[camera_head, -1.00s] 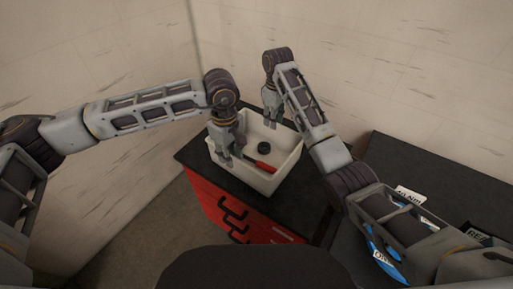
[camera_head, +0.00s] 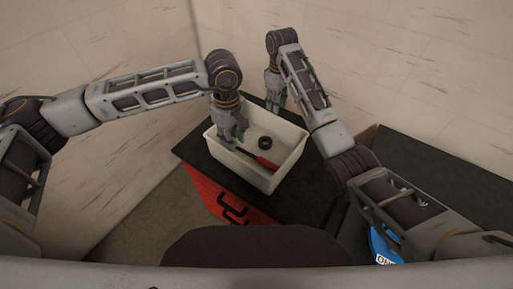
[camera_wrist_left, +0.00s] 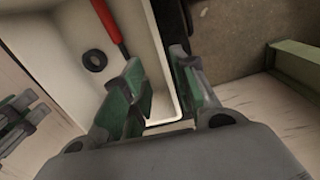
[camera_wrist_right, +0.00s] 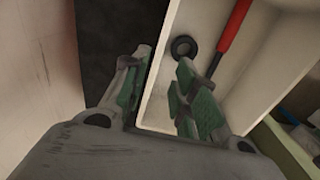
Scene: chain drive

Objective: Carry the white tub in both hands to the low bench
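The white tub (camera_head: 285,178) stands upright on the black top of a red-fronted cabinet in the head view. It holds a black ring (camera_head: 264,142) and a red-handled tool (camera_head: 262,162). My left gripper (camera_head: 232,138) is at the tub's left side; in the left wrist view its fingers (camera_wrist_left: 158,60) are apart, with the tub wall between them. My right gripper (camera_head: 275,108) is at the far right side; in the right wrist view its parted fingers (camera_wrist_right: 163,62) straddle the tub's wall (camera_wrist_right: 152,95). Contact with the walls cannot be told.
The red cabinet (camera_head: 222,200) stands near the corner of two pale walls. Another dark surface (camera_head: 440,165) lies to the right, with a blue round item (camera_head: 380,245) at its near side. Bare floor (camera_head: 160,220) shows at the lower left.

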